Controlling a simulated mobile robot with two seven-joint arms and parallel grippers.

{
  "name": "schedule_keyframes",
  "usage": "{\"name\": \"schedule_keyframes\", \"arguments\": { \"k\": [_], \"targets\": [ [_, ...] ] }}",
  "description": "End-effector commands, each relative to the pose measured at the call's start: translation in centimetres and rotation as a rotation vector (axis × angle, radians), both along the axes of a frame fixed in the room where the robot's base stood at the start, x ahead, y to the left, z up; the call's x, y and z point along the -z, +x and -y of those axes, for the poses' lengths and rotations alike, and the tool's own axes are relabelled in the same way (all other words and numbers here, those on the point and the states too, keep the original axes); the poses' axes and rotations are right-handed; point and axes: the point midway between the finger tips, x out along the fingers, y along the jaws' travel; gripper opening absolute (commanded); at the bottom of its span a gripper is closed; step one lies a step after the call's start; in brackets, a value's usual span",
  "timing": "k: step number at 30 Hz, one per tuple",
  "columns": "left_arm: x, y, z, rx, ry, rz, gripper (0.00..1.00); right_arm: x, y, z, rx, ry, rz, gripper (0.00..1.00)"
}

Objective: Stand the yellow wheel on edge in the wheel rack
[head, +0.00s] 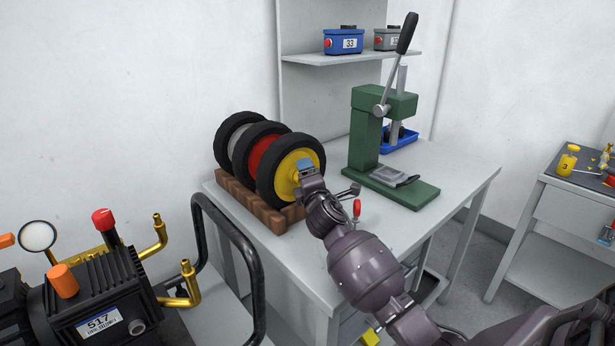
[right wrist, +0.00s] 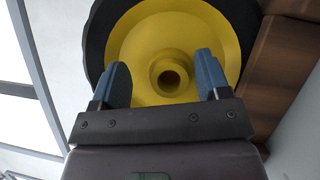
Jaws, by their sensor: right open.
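The yellow wheel (head: 284,172), with a black tyre, stands on edge at the near end of the brown wheel rack (head: 251,203), in front of a red wheel (head: 264,155) and a grey wheel (head: 238,139). My right gripper (head: 305,168) is at the yellow wheel's face. In the right wrist view my right gripper (right wrist: 165,80) has its two blue fingers apart on either side of the yellow wheel's hub (right wrist: 171,79), with gaps between fingers and hub. The rack (right wrist: 286,75) shows at the right there. My left gripper is not in view.
A green press (head: 368,140) with a long lever stands on the grey table (head: 417,208) to the right. A red-handled tool (head: 357,209) lies near my right arm. A black machine (head: 92,290) stands at the lower left. A shelf (head: 330,58) holds small boxes.

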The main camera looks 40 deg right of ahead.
Motion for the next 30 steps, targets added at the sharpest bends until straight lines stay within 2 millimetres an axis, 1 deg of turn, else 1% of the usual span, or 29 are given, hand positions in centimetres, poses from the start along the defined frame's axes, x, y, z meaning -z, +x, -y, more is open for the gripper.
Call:
{"name": "schedule_keyframes", "arguments": {
  "k": [1,5,7,11,18,21,25,30],
  "targets": [
    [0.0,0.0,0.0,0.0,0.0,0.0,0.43,0.4,0.0,0.0,0.002,0.002,-0.007,0.7],
    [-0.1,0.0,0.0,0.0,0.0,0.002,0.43,0.3,-0.4,-0.1,0.001,0.002,-0.004,0.7],
    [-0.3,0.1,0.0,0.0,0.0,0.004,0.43,0.2,-0.9,-0.4,0.001,0.001,-0.003,0.7],
    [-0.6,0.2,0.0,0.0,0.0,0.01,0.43,0.4,-2.7,-1.0,0.002,0.001,-0.002,0.7],
    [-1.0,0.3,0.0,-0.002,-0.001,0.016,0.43,0.9,-6.7,-2.7,-0.001,0.002,0.0,0.7],
    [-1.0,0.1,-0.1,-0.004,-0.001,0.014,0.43,1.0,-8.1,-3.2,0.0,0.0,0.0,0.7],
    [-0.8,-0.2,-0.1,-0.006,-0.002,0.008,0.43,1.2,-9.3,-3.7,0.0,0.001,-0.001,0.7],
    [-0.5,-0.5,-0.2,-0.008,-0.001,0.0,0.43,1.3,-10.0,-3.9,0.0,0.0,0.0,0.7]
  ]
}}
